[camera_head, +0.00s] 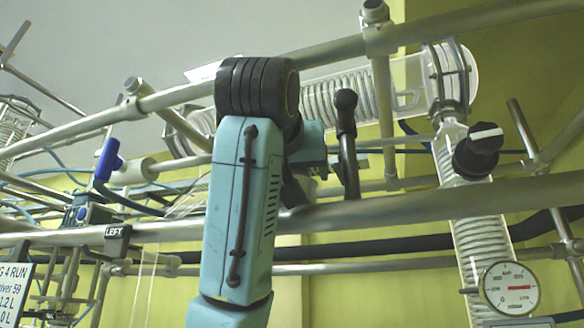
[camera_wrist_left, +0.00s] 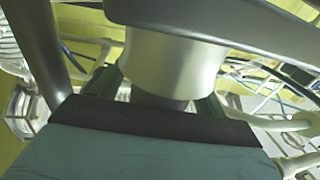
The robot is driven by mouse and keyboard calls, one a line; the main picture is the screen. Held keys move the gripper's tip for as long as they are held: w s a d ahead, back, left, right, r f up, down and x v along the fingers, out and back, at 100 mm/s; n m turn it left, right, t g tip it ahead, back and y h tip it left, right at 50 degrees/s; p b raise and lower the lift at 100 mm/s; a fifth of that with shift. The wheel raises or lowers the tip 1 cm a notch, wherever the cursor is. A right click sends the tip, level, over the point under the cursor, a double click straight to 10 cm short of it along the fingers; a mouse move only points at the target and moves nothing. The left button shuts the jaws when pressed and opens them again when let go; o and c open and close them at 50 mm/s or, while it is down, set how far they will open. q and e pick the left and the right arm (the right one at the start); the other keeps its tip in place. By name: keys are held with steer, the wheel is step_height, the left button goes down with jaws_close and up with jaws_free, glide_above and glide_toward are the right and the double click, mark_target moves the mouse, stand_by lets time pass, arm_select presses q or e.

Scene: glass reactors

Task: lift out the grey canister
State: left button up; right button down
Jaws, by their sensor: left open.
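In the left wrist view, a smooth silver-grey cylinder (camera_wrist_left: 175,68), which looks like the grey canister, hangs below a wide dark grey part. Its darker lower end sits close in front of my left gripper (camera_wrist_left: 160,95). The gripper is open, with a dark green finger partly visible on either side of the cylinder's lower end. I cannot tell whether they touch it. I cannot make out the canister there. My right gripper is not in view.
A glass column (camera_head: 478,235), black knob (camera_head: 478,150) and pressure gauge (camera_head: 510,288) stand at right. A blue-handled valve (camera_head: 108,160) and a LEFT tag (camera_head: 118,232) are at left.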

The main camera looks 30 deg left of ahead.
arm_select(q)
steer(key=c, duration=1.1)
steer(key=shift+r, duration=0.1)
